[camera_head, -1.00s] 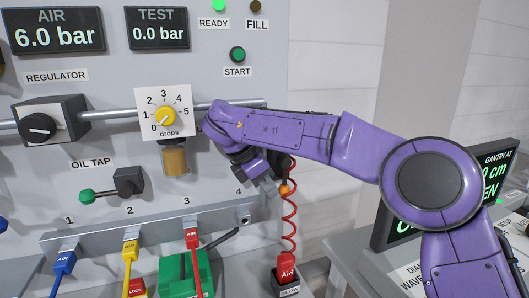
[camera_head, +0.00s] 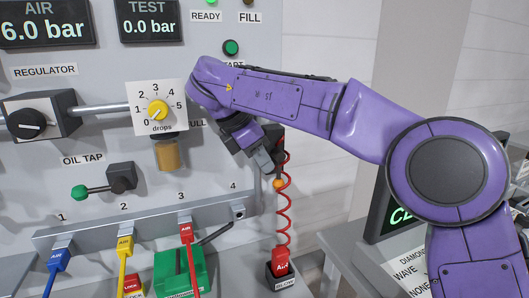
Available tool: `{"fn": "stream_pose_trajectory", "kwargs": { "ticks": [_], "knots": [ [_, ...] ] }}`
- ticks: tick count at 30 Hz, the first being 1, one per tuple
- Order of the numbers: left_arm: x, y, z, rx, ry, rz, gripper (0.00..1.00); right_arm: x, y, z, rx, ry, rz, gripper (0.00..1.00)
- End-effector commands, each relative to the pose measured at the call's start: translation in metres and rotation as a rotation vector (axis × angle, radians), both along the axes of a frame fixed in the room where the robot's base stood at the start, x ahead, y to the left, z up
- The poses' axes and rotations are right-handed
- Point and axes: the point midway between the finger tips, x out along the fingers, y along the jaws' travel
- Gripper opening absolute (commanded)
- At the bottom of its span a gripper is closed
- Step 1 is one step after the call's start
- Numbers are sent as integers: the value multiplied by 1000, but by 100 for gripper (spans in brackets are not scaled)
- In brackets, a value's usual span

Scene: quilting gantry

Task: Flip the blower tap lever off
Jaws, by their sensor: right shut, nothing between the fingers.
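The blower tap is at the right end of the panel, mostly hidden behind my right gripper. Its orange lever knob (camera_head: 278,184) shows just below the fingers, in front of the red coiled hose (camera_head: 285,215). The lever's shaft is hidden, so I cannot tell its exact angle. My right gripper (camera_head: 267,163) reaches down from the purple arm, with its fingers shut and empty. The fingertips are slightly above and left of the knob; I cannot tell whether they touch the tap. My left gripper is not in view.
The coiled hose runs down to a red air connector (camera_head: 281,262) in a dark holder. The oil tap (camera_head: 121,178), drops dial (camera_head: 158,109) and regulator (camera_head: 27,124) are on the panel to the left. A manifold (camera_head: 150,217) with coloured plugs runs below. A gantry display stands at right.

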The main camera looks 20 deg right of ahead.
Motion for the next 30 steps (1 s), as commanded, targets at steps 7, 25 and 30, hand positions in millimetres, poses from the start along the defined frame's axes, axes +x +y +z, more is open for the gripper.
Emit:
{"fn": "stream_pose_trajectory", "kwargs": {
  "ticks": [7, 25, 30],
  "knots": [
    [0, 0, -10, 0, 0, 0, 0, -46, 18, 34, -1, -3, 2, 0],
    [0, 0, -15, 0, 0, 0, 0, -103, 41, 63, 0, 1, 0, 0],
    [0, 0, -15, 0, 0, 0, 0, -102, 41, 63, 1, 1, 0, 0]
  ]
}}
